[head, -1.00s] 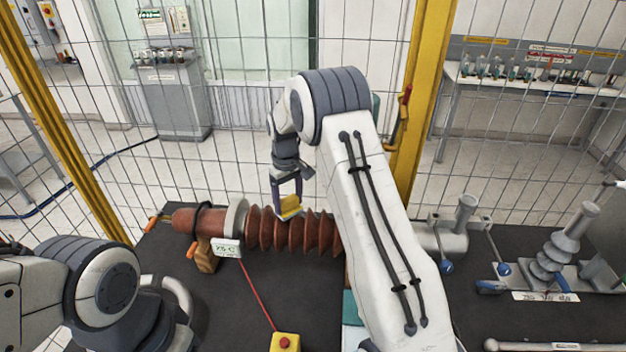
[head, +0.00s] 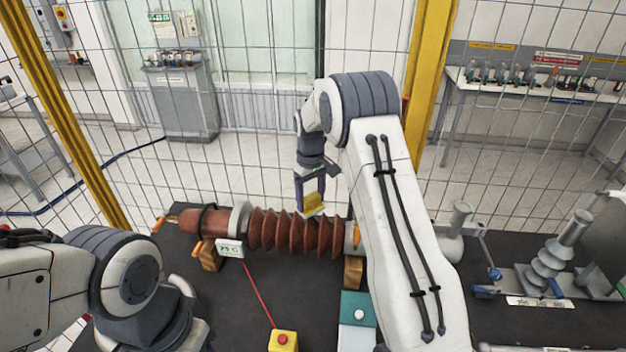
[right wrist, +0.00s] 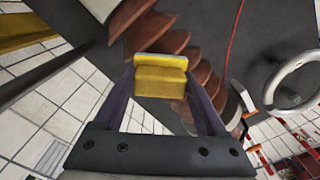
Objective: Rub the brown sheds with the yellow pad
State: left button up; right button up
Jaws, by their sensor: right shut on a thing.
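The brown ribbed sheds (head: 298,234) lie horizontally along the bushing, between a pale flange and the cradle on the right. My right gripper (head: 311,205) is shut on the yellow pad (head: 313,203) at the back upper side of the sheds, toward their right half. In the right wrist view the pad (right wrist: 161,76) sits between the two fingers, in front of the sheds (right wrist: 180,50). I cannot tell whether it touches them. My left arm shows at the lower left of the head view; its gripper is not visible.
A small display reading about 75 C (head: 230,249) stands before the bushing. A yellow box with a red button (head: 283,340) is at the front. A teal-and-white block (head: 357,310) lies near my right arm. A grey insulator (head: 552,255) stands at right. A wire fence is behind.

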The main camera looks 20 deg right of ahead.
jog(key=shift+r+p, duration=1.6)
jog(key=shift+r, duration=0.9)
jog(key=shift+a+f, duration=0.1)
